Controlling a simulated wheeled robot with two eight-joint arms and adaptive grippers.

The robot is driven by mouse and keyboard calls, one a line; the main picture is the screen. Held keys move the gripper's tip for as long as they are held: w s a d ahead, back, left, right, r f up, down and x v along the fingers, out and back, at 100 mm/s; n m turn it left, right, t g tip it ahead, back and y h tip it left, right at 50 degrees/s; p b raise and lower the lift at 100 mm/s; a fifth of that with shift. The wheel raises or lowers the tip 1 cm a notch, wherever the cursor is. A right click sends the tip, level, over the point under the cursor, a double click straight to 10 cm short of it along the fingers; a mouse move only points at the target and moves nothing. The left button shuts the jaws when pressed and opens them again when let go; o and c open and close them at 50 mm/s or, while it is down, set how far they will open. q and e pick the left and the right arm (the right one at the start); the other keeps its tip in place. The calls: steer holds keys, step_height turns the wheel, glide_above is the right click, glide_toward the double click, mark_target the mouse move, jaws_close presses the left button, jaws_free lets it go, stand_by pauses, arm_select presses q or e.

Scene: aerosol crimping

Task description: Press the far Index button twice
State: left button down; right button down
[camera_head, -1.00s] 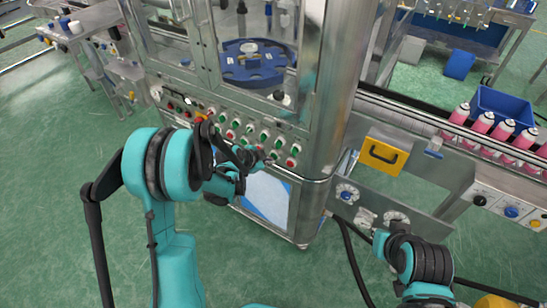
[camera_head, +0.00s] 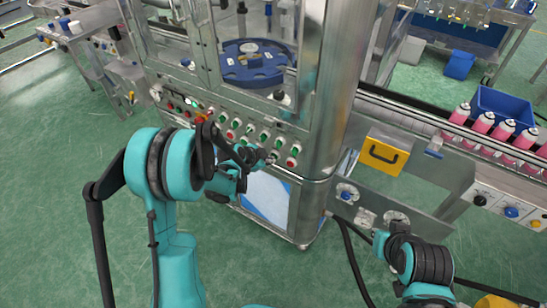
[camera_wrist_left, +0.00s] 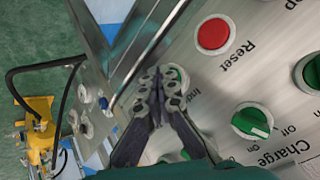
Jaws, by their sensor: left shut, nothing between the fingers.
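The control panel (camera_head: 228,121) on the front of the steel machine carries rows of green and red buttons and knobs. My left gripper (camera_head: 268,159) is at the panel's lower right part, in front of the buttons. In the left wrist view the left gripper (camera_wrist_left: 160,78) is shut and empty. I cannot tell whether the tips touch the button. My right arm shows at the lower right of the head view, but its fingers do not show.
A red Reset button (camera_wrist_left: 213,33) and a green Charge knob (camera_wrist_left: 252,122) sit close to the fingertips. A blue turntable (camera_head: 252,65) is behind glass above.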

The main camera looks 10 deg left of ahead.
arm_select(q)
steer(key=shift+s+a, duration=0.25)
steer(key=shift+s, duration=0.5)
steer(key=s, duration=0.1)
steer(key=s+a, duration=0.1)
steer(key=s, duration=0.1)
steer(key=s+b, duration=0.1)
steer(key=shift+s+a, duration=0.35)
steer(key=shift+s, duration=0.05)
stand_by(0.8)
